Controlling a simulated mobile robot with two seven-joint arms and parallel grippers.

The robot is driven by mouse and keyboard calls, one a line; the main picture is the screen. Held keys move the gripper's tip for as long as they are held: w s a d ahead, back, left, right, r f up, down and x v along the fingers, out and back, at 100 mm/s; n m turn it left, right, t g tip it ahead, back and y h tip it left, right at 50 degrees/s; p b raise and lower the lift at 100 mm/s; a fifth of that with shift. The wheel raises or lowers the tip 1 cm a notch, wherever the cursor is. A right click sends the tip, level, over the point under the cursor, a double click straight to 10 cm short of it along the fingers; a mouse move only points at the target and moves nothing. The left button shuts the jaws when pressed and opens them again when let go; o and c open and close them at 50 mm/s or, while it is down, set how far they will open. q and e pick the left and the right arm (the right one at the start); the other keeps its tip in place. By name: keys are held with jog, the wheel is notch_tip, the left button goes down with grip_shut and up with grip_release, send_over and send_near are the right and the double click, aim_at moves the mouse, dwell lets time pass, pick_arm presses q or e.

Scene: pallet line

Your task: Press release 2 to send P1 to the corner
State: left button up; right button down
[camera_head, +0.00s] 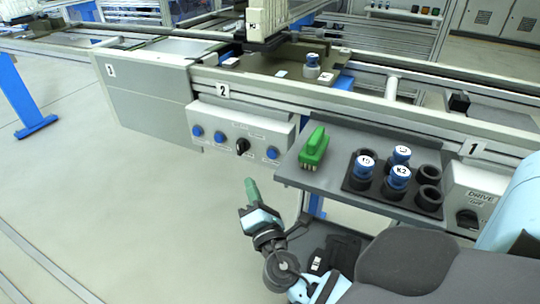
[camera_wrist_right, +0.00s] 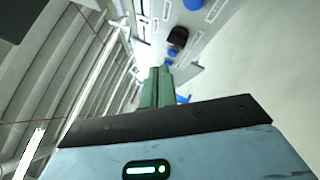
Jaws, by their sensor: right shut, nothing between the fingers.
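The station 2 control panel (camera_head: 240,137) is a pale box on the conveyor's front, with blue buttons (camera_head: 197,131) and a black knob (camera_head: 242,146). Another blue button (camera_head: 272,153) is at its right end. The button lettering is too small to read. A dark pallet (camera_head: 262,66) on the line carries a blue-capped bottle (camera_head: 312,66); I cannot read whether it is P1. My right gripper (camera_head: 251,188) is shut and empty, its green fingers below and apart from the panel. The fingers (camera_wrist_right: 157,85) also show in the right wrist view, with blue buttons (camera_wrist_right: 172,52) beyond. My left gripper is out of view.
The station 1 drive box (camera_head: 470,200) is farther right. The floor left of my right gripper is clear.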

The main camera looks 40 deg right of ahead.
aim_at(267, 152)
jog(key=w+d, duration=0.3)
jog(key=d, duration=0.5)
jog(key=shift+w, duration=0.15)
jog(key=shift+d, duration=0.15)
dwell(2.0)
jog(key=shift+w+d, duration=0.15)
jog(key=shift+d, duration=0.05)
jog(key=shift+w+d+b, duration=0.2)
jog(key=shift+d+b, duration=0.15)
jog(key=shift+d, duration=0.1)
dwell(1.2)
jog(key=shift+s+a, duration=0.4)
jog(key=shift+a, duration=0.45)
